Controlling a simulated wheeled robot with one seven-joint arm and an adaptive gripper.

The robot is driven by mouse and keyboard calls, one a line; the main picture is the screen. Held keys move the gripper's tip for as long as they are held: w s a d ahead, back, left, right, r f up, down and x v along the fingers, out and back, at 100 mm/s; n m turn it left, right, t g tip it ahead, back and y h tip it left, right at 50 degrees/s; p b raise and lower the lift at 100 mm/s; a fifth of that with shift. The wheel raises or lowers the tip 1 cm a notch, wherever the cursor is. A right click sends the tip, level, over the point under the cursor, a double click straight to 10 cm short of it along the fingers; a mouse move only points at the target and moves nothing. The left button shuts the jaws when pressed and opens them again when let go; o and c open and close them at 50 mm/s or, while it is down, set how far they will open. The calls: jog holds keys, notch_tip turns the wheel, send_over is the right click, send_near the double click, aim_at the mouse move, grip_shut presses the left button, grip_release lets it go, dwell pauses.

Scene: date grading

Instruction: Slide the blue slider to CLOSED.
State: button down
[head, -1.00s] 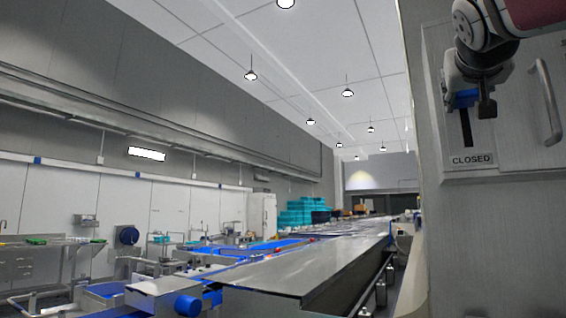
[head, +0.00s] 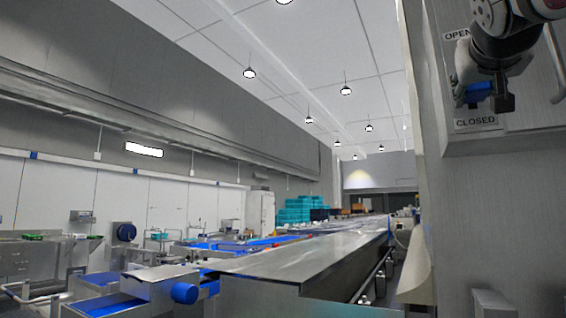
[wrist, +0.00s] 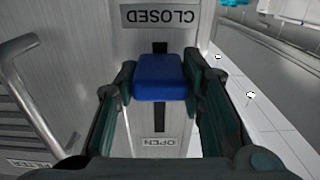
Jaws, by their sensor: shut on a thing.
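The blue slider (wrist: 158,78) sits on a dark vertical slot in a grey panel. It also shows in the head view (head: 478,91), just above the CLOSED label (head: 474,123). My gripper (wrist: 159,73) is shut on the slider, one finger on each side. In the head view my gripper (head: 487,98) partly hides the slot. The wrist view is upside down, with the CLOSED label (wrist: 160,16) at the top and the OPEN label (wrist: 159,142) at the bottom. A short dark stretch of slot (wrist: 160,47) shows between the slider and the CLOSED label.
A metal handle (head: 553,62) stands out from the panel to the right of my gripper. It shows at the left in the wrist view (wrist: 28,95). A long steel conveyor table (head: 310,260) runs away at the left, well clear of the panel.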

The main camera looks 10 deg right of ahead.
jog(key=c, duration=1)
grip_release()
jog(key=shift+f, duration=0.3)
jog(key=shift+c, duration=0.2)
jog(key=shift+r, duration=0.1)
jog(key=shift+s+a, duration=0.35)
jog(key=shift+s, duration=0.15)
jog(key=v, duration=1)
jog(key=shift+s+a, duration=0.25)
jog(key=shift+s, duration=0.05)
